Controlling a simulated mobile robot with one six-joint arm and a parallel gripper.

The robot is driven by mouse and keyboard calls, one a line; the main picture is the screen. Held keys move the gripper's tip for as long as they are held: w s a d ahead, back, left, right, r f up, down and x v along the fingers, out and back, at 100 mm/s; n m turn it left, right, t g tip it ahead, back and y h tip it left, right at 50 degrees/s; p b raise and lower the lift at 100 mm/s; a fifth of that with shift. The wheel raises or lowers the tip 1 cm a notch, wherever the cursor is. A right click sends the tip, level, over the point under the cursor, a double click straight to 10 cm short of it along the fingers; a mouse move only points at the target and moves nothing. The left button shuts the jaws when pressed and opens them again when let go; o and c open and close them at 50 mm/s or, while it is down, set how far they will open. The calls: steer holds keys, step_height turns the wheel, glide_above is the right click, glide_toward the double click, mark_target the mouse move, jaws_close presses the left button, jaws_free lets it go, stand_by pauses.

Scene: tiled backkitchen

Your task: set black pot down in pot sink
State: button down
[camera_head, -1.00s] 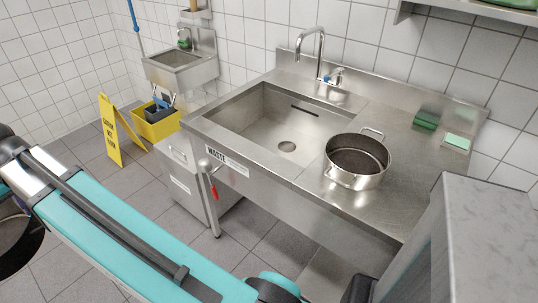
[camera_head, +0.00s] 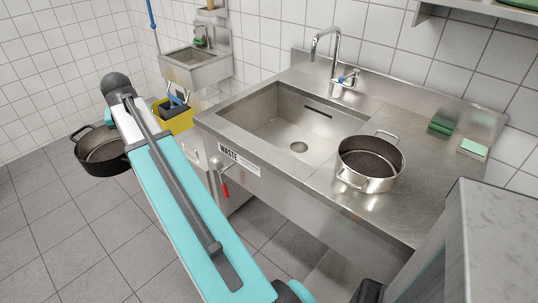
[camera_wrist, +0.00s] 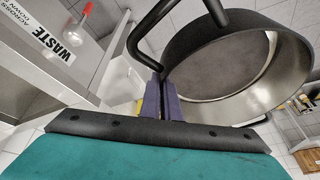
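The black pot (camera_head: 103,152) hangs in the air at the far left of the head view, beyond the end of my arm and left of the sink unit. In the wrist view the pot (camera_wrist: 240,75) is large and tilted, with its handle (camera_wrist: 140,45) towards my fingers. My gripper (camera_wrist: 162,98) is shut on that handle; in the head view its fingers are hidden behind my arm. The pot sink (camera_head: 265,125) is an empty steel basin with a round drain, set in the steel counter to the right of my arm.
A steel pot (camera_head: 370,165) stands on the counter right of the basin. A tap (camera_head: 325,50) rises behind the basin. A red-handled lever (camera_head: 222,180) sticks out in front. A yellow bucket (camera_head: 172,118) and small hand sink (camera_head: 195,62) are beyond.

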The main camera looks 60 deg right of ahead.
steer(key=s+d+f+m+g+h, duration=0.15)
steer(key=s+d+m, duration=0.45)
steer(key=s+d, duration=1)
steer(key=s+d+f+m+g, duration=0.1)
steer(key=s+d+m+g, duration=0.2)
steer(key=s+d+m, duration=0.85)
steer(key=s+d+f+g+b, duration=0.1)
steer(key=s+d+f+b, duration=0.2)
steer(key=s+d+f, duration=0.9)
steer(key=s+d, duration=0.2)
steer(key=shift+s+d+f+b, duration=0.15)
steer(key=shift+d+f+b, duration=0.15)
steer(key=shift+d+b, duration=0.1)
steer(key=shift+f+g, duration=0.1)
steer(key=shift+g, duration=0.15)
steer(key=shift+f+p, duration=0.35)
steer(key=shift+f, duration=2.65)
steer(key=shift+f, duration=0.1)
steer(key=shift+f, duration=1.8)
